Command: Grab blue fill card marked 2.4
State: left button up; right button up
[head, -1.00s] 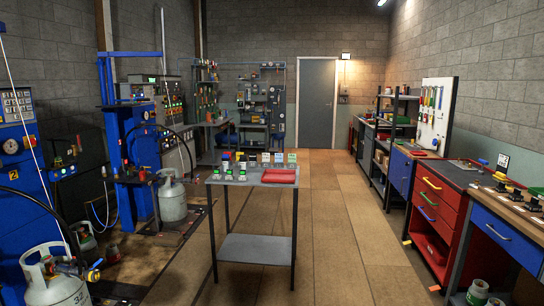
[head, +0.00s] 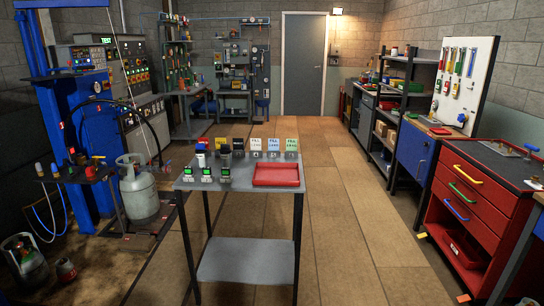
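Three upright fill cards stand in a row at the back edge of the grey table: a white card (head: 256,144), a light blue card (head: 273,144) and a light green card (head: 291,144). The blue card is the middle one, just behind the red tray. The cards carry small print, and I cannot read the numbers reliably at this distance. Neither of my grippers is in view.
The grey table (head: 230,183) has a lower shelf and holds a red tray (head: 276,185), small devices with green displays (head: 206,174) and dark and yellow items behind. A gas cylinder (head: 138,190) stands left. A red drawer cabinet (head: 470,205) stands right. The floor between is clear.

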aim_at(273, 144)
jog(key=i+j, duration=0.15)
jog(key=i, duration=0.25)
jog(key=i+j, duration=0.2)
jog(key=i, duration=0.25)
jog(key=k+u, duration=0.05)
